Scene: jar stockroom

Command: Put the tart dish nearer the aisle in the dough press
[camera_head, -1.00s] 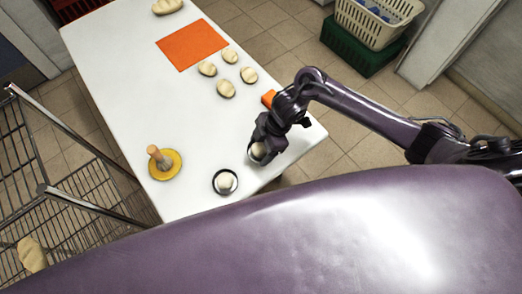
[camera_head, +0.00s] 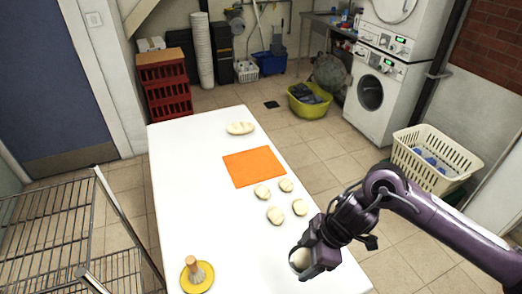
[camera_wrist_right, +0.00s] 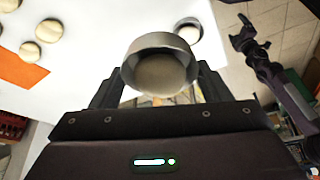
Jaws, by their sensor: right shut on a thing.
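My right gripper (camera_head: 308,262) is shut on a small round tart dish at the near right end of the white table. In the right wrist view the held tart dish (camera_wrist_right: 160,45) is grey-rimmed, with a pale dough ball in it, between the fingers. Whether it is clear of the tabletop is hard to tell. A second tart dish (camera_wrist_right: 197,23) with dough stands on the table beyond it in the wrist view. My left gripper (camera_wrist_right: 240,32) shows small at the wrist view's right, apart from both dishes; its jaw state is unclear.
A wire rack (camera_head: 45,225) stands left. A cream basket (camera_head: 435,160) stands right.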

